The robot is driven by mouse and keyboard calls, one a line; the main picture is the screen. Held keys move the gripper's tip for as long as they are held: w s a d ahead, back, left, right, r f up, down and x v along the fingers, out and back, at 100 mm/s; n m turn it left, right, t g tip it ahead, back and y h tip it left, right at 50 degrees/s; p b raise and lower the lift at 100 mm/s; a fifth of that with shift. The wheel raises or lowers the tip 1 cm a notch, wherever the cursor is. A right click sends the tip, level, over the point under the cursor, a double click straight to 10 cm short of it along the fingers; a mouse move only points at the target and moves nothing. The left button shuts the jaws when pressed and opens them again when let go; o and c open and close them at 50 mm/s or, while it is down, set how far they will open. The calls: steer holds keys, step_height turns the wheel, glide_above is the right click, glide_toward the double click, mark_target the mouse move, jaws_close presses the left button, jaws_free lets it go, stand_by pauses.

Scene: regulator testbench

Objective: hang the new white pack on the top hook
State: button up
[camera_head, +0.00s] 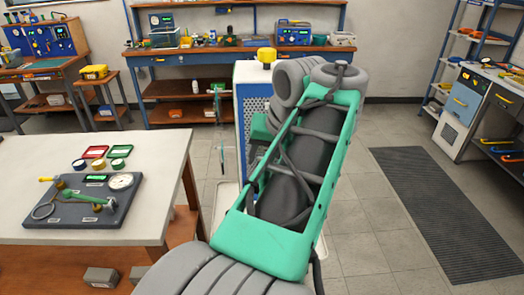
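I cannot make out a white pack or a hook in this view. My own arm, green and grey, fills the middle of the picture and hides what is behind it. My gripper is not visible. A white and blue cabinet (244,108) with a yellow knob (266,56) on top stands behind the arm, and its right part is hidden. A thin upright, partly clear item (221,135) shows just left of the cabinet; I cannot tell what it is.
A white-topped table (150,165) at left holds a grey gauge board (85,200) and small coloured trays (95,152). A blue workbench (170,57) stands along the back wall. Shelves and a drawer cabinet (465,103) stand at right. A dark floor mat (440,210) lies on clear floor.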

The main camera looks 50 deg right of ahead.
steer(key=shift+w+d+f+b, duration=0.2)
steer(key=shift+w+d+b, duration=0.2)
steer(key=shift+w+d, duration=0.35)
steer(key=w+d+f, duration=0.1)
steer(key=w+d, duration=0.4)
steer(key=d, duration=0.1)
steer(key=shift+b, duration=0.35)
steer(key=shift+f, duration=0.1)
stand_by(0.4)
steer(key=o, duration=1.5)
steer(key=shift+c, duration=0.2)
